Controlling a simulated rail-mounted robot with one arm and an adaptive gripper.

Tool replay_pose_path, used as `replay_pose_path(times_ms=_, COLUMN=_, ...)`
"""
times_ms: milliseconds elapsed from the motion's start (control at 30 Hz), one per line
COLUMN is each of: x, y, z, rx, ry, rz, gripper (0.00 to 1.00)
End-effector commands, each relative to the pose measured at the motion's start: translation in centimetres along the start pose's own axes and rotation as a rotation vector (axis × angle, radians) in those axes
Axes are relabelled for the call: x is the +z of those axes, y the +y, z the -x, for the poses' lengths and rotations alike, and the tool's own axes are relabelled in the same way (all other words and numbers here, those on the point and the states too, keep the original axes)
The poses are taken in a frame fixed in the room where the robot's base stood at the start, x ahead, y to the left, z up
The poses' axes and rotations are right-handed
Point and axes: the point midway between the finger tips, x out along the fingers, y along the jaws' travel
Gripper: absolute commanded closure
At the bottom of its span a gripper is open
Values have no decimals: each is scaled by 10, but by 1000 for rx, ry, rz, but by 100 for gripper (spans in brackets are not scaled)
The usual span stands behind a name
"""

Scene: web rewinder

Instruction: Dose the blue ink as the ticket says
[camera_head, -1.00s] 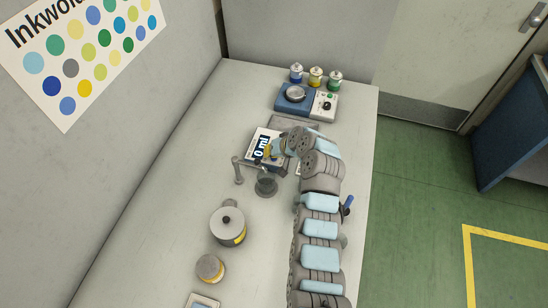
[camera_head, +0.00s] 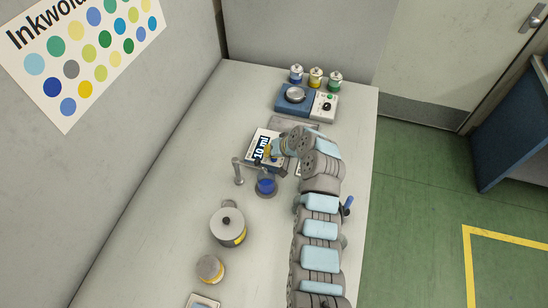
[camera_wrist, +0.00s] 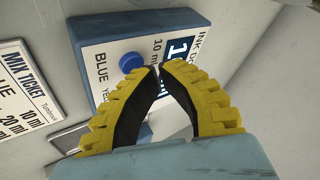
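The ink doser (camera_head: 257,134) is a white and blue box; its display reads 10 ml in the head view. In the wrist view, the doser (camera_wrist: 187,18) shows a round blue button (camera_wrist: 131,62) above the word BLUE. My gripper (camera_wrist: 158,68) has its yellow-backed fingertips together just beside that button, holding nothing. Whether they touch the panel I cannot tell. The cup (camera_head: 266,187) by the doser's front holds blue ink. The mix ticket (camera_wrist: 22,95) is cut off at the left of the wrist view; lines with 10 ml and 20 ml show.
A lidded grey pot (camera_head: 227,227) and a round tin (camera_head: 210,268) stand nearer on the bench. A blue device (camera_head: 283,101) with a round plate is at the back, with blue, yellow and green jars (camera_head: 315,77) behind it. The bench's left side is clear.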

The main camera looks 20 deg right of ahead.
Motion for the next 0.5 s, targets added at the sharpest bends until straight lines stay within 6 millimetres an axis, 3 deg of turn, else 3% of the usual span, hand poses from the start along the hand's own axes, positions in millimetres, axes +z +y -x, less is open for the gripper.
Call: replay_pose_path(times_ms=500, x=-4, y=-4, z=7, rx=0, ry=1, rz=0, gripper=100)
